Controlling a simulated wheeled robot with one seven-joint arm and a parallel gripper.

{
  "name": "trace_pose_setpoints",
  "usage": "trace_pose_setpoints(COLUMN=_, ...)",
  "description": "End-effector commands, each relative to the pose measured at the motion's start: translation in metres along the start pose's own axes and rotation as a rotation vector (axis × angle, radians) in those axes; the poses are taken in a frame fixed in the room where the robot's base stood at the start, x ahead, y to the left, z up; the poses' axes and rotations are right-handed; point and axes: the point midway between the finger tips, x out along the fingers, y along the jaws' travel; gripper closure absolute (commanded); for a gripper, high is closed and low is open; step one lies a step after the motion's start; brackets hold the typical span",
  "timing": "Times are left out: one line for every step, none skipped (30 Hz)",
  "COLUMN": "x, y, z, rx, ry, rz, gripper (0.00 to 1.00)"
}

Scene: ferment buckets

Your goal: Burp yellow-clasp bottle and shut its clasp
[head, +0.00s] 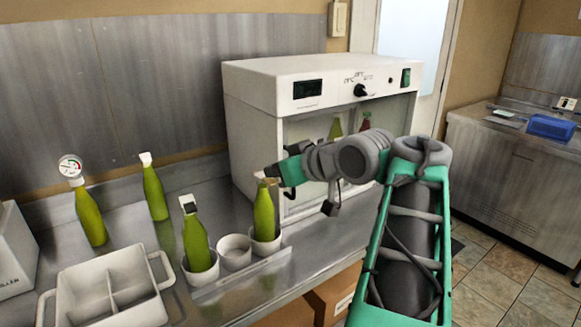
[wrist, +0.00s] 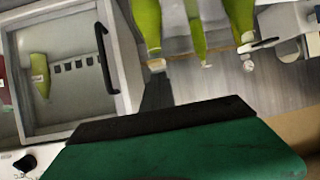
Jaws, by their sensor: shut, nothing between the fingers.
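A green bottle (head: 264,214) stands upright in the right cup of a three-cup holder. Its top looks tan or yellowish, but I cannot make out the clasp or whether it is open. My gripper (head: 270,172) is shut and empty, with its tip beside or just in front of that bottle's top; I cannot tell if they touch. In the wrist view my gripper (wrist: 165,122) fills the lower middle, and several green bottles show at the top, cut off by the frame edge. Another green bottle (head: 196,240) with a white top stands in the left cup.
The middle cup (head: 234,253) is empty. A bottle with a gauge (head: 91,218) and a white-capped bottle (head: 155,194) stand behind. A divided caddy (head: 62,280) is at the front left. The white cabinet (head: 258,100), with bottles inside, stands close behind my gripper.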

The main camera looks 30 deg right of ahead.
Motion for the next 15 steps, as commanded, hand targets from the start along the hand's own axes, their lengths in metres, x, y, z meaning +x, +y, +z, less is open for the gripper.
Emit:
trace_pose_setpoints(x=0.004, y=-0.003, z=0.005, rx=-0.005, ry=0.000, rz=-0.007, gripper=1.00)
trace_pose_setpoints(x=0.004, y=-0.005, z=0.006, rx=-0.006, ry=-0.001, rz=-0.010, gripper=1.00)
trace_pose_setpoints(x=0.005, y=-0.005, z=0.007, rx=-0.006, ry=-0.001, rz=-0.011, gripper=1.00)
trace_pose_setpoints(x=0.005, y=-0.006, z=0.007, rx=-0.006, ry=-0.001, rz=-0.012, gripper=1.00)
trace_pose_setpoints(x=0.005, y=-0.006, z=0.008, rx=-0.006, ry=-0.002, rz=-0.012, gripper=1.00)
trace_pose_setpoints(x=0.005, y=-0.006, z=0.009, rx=-0.006, ry=-0.002, rz=-0.012, gripper=1.00)
trace_pose_setpoints(x=0.005, y=-0.006, z=0.010, rx=-0.006, ry=-0.002, rz=-0.012, gripper=1.00)
trace_pose_setpoints(x=0.005, y=-0.005, z=0.011, rx=-0.006, ry=-0.002, rz=-0.011, gripper=1.00)
trace_pose_setpoints(x=0.005, y=-0.005, z=0.012, rx=-0.005, ry=-0.003, rz=-0.011, gripper=1.00)
trace_pose_setpoints(x=0.005, y=-0.005, z=0.013, rx=-0.005, ry=-0.003, rz=-0.010, gripper=1.00)
trace_pose_setpoints(x=0.005, y=-0.004, z=0.013, rx=-0.004, ry=-0.003, rz=-0.010, gripper=1.00)
trace_pose_setpoints(x=0.006, y=-0.004, z=0.014, rx=-0.004, ry=-0.004, rz=-0.009, gripper=1.00)
trace_pose_setpoints(x=0.006, y=-0.004, z=0.014, rx=-0.003, ry=-0.004, rz=-0.009, gripper=1.00)
trace_pose_setpoints(x=0.006, y=-0.003, z=0.015, rx=-0.003, ry=-0.005, rz=-0.009, gripper=1.00)
trace_pose_setpoints(x=0.006, y=-0.003, z=0.015, rx=-0.002, ry=-0.005, rz=-0.008, gripper=1.00)
